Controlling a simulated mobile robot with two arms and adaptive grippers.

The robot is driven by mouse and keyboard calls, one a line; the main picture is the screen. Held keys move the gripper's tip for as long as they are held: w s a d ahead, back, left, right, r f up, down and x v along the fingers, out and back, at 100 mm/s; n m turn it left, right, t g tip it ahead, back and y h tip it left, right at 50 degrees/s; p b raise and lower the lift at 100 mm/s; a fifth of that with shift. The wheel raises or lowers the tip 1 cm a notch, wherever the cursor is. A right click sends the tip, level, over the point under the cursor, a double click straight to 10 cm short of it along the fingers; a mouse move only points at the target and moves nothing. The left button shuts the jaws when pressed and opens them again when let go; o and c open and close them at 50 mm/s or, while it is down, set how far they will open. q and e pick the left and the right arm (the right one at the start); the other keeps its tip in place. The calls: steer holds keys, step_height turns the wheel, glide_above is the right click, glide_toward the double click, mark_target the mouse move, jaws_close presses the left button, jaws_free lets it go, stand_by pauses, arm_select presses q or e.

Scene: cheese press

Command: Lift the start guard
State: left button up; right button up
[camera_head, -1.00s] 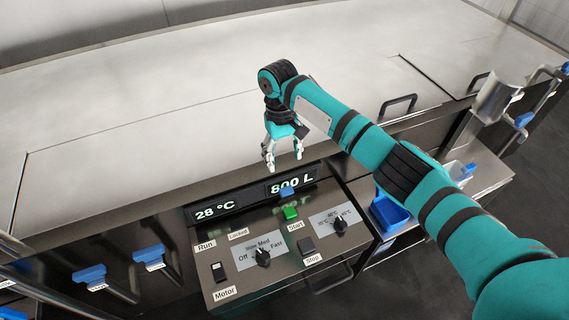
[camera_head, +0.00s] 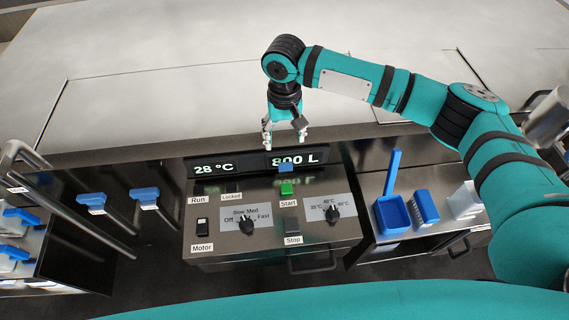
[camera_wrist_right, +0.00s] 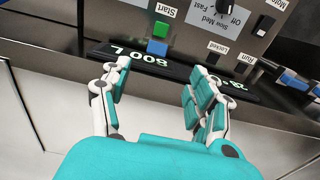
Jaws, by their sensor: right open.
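The start control sits at the upper right of the control panel (camera_head: 262,215), above its Start label. It shows a green block (camera_head: 286,188) with a small blue piece (camera_head: 285,168) at its back. I cannot tell exactly which part is the guard. In the right wrist view the blue piece (camera_wrist_right: 160,29) and green block (camera_wrist_right: 157,47) lie ahead, between the lines of the fingers. My right gripper (camera_head: 286,140) is open and empty, fingers down, behind the start control and apart from it. It also shows in the right wrist view (camera_wrist_right: 160,75). My left gripper is not in view.
A display (camera_head: 255,161) reading 28 °C and 800 L stands at the panel's back edge. A speed knob (camera_head: 246,225), temperature knob (camera_head: 332,212) and Stop switch (camera_head: 291,226) are close by. A blue tray (camera_head: 391,215) and brush (camera_head: 425,207) lie right. Blue-handled valves (camera_head: 144,197) are left.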

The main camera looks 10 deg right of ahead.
mark_target(286, 169)
steer(key=f+p, duration=0.1)
steer(key=f, duration=0.5)
steer(key=f+p, duration=0.1)
steer(key=f, duration=0.6)
steer(key=shift+d, duration=0.2)
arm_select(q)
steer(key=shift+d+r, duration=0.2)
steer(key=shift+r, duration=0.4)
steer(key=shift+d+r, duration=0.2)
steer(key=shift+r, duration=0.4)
arm_select(e)
steer(key=shift+f, duration=0.45)
